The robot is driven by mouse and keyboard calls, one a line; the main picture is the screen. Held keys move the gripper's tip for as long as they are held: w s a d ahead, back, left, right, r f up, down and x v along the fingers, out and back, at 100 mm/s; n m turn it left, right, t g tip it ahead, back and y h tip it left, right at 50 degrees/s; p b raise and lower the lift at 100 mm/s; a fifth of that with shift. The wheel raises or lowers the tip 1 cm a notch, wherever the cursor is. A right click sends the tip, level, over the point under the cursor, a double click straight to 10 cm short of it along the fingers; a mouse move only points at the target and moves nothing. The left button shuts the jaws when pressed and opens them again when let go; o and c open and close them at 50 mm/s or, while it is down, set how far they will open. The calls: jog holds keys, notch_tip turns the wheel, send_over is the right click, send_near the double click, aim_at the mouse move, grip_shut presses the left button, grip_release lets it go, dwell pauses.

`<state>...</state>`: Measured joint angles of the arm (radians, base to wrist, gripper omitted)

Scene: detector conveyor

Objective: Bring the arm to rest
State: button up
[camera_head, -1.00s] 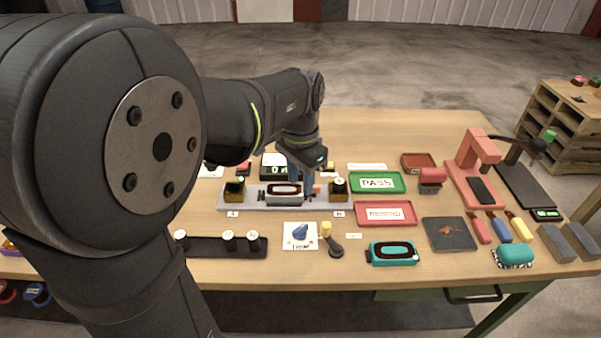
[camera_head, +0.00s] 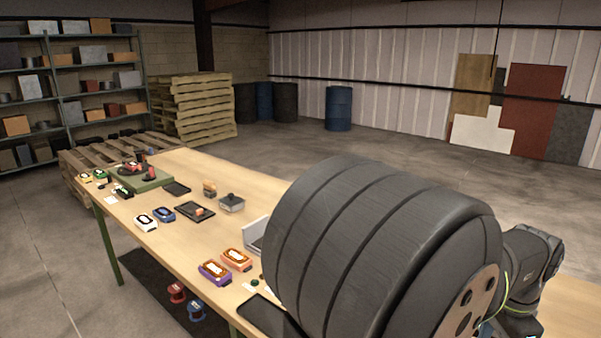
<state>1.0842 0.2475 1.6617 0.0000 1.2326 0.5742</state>
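My arm fills the lower right of the head view, with a large dark grey ribbed link in front of the wooden table (camera_head: 190,184). A farther part of my arm shows at the right edge with a thin yellow-green line on it. My gripper is not in view; it is cut off or hidden at the lower right, so its opening and anything in it cannot be seen.
On the table stand a purple device (camera_head: 215,272), an orange device (camera_head: 236,259), a white device (camera_head: 145,222), a blue device (camera_head: 164,213) and a green platform (camera_head: 145,181). Wooden pallets (camera_head: 192,108) and shelves (camera_head: 92,75) stand behind. Red and blue items lie under the table.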

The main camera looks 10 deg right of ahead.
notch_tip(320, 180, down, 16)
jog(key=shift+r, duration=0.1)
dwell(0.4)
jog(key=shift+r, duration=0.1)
